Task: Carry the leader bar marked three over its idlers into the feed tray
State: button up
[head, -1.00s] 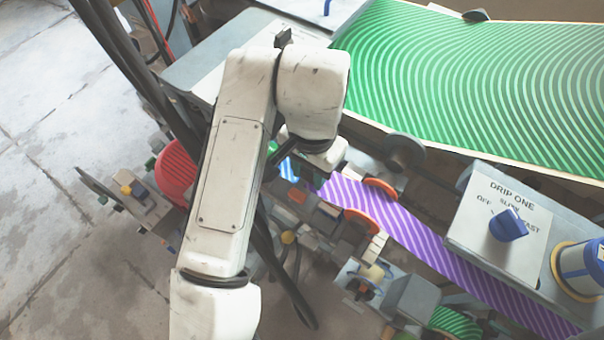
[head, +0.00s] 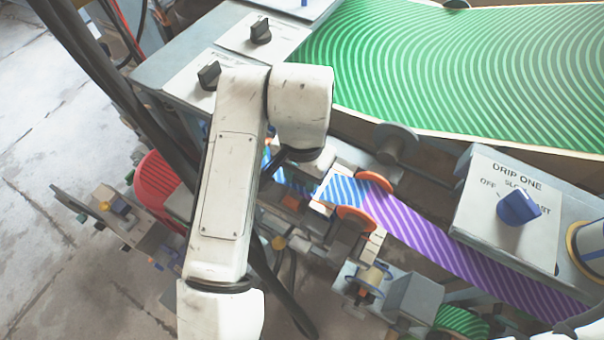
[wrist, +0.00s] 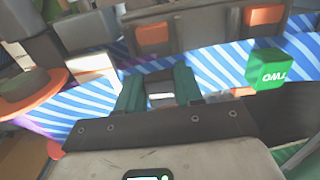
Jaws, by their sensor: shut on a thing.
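My gripper (wrist: 159,86) is low in the middle of the wrist view, its two green fingers shut on a grey bar piece (wrist: 160,98), which I take for the leader bar. No mark "three" shows on it. A blue and white striped web (wrist: 225,68) runs behind and to both sides of the fingers. A green block marked TWO (wrist: 270,70) is right of the fingers, over the web. In the head view the web (head: 345,188) passes between two orange-rimmed idlers (head: 357,219) and turns purple. My arm hides the gripper there. I cannot make out the feed tray.
A box labelled DRIP ONE with a blue knob (head: 518,207) stands at the right. A green striped plate (head: 430,70) fills the top right. A red roll (head: 155,185) and small machine parts (head: 375,280) crowd the left and front. Grey floor is open at far left.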

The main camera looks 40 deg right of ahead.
jog(key=o, duration=1.2)
notch_tip(320, 180, up, 11)
jog(key=shift+f+p, duration=0.15)
jog(key=shift+p, duration=0.35)
